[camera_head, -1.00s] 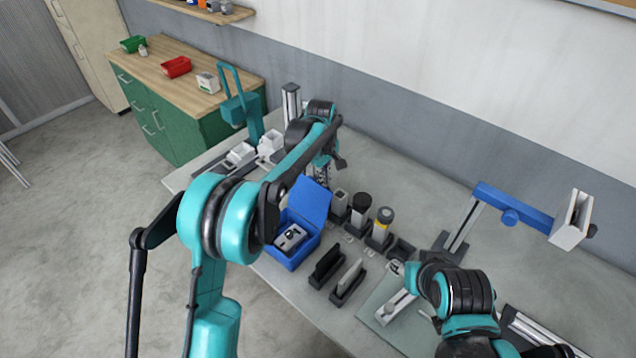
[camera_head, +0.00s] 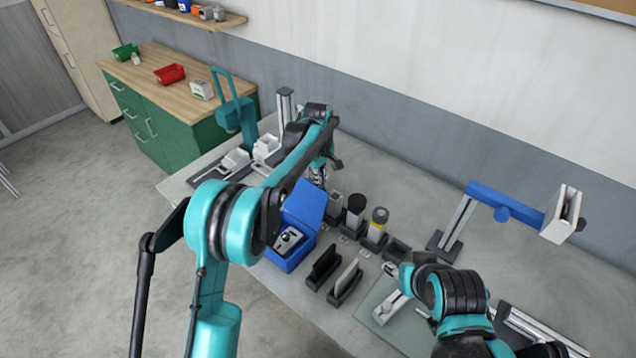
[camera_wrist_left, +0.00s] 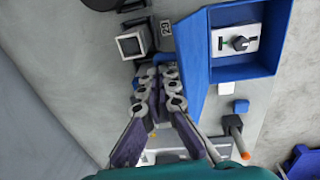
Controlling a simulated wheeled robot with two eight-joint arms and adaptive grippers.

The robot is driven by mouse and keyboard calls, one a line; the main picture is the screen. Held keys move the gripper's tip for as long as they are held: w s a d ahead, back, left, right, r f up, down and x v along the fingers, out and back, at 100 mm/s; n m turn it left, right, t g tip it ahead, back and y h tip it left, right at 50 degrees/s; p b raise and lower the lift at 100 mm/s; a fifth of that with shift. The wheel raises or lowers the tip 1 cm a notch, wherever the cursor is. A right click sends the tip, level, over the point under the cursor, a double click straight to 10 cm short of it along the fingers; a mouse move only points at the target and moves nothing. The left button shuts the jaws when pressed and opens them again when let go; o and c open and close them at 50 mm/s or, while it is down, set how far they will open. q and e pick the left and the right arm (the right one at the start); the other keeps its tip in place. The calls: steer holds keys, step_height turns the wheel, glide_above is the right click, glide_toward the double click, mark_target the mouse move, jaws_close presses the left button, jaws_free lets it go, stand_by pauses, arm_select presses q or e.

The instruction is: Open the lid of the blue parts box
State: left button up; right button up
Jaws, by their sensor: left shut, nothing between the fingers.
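The blue parts box (camera_head: 289,262) stands on the grey table with its lid (camera_head: 307,204) raised and leaning back. A grey device with a black knob (camera_head: 288,240) lies inside it. The box also shows in the left wrist view (camera_wrist_left: 282,30), with the raised lid (camera_wrist_left: 191,52) on its left. My left gripper (camera_head: 319,176) is behind the lid and partly hidden by my arm. In the left wrist view its fingers (camera_wrist_left: 158,74) are together, empty, close beside the lid; I cannot tell whether they touch it. My right arm is at the lower right, its fingers unclear.
Holders with a black-topped cylinder (camera_head: 354,207) and a yellow-banded cylinder (camera_head: 377,225) stand right of the box. Two dark slotted holders (camera_head: 345,281) are in front. A blue-armed stand (camera_head: 498,205) is at the right. A teal press (camera_head: 235,112) stands at the back left.

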arm_select(q)
steer(key=o, duration=0.5)
steer(key=shift+d+f, duration=0.3)
steer(key=shift+f, duration=0.25)
steer(key=shift+d+f, duration=0.3)
steer(key=shift+f, duration=0.2)
steer(key=shift+o, duration=0.2)
arm_select(e)
steer(key=shift+w+d+f, duration=0.1)
steer(key=shift+f, duration=0.2)
arm_select(q)
steer(key=shift+w+d+f, duration=0.1)
steer(key=shift+w+f, duration=0.05)
steer(key=shift+w, duration=0.05)
arm_select(e)
steer(key=shift+w, duration=0.2)
arm_select(q)
step_height(320, 180, up, 13)
steer(key=shift+s+a, duration=0.4)
steer(key=shift+a, duration=0.05)
arm_select(e)
steer(key=shift+w+d+f, duration=0.1)
steer(key=shift+w+d, duration=0.1)
steer(key=shift+w, duration=0.45)
arm_select(q)
steer(key=shift+f, duration=0.1)
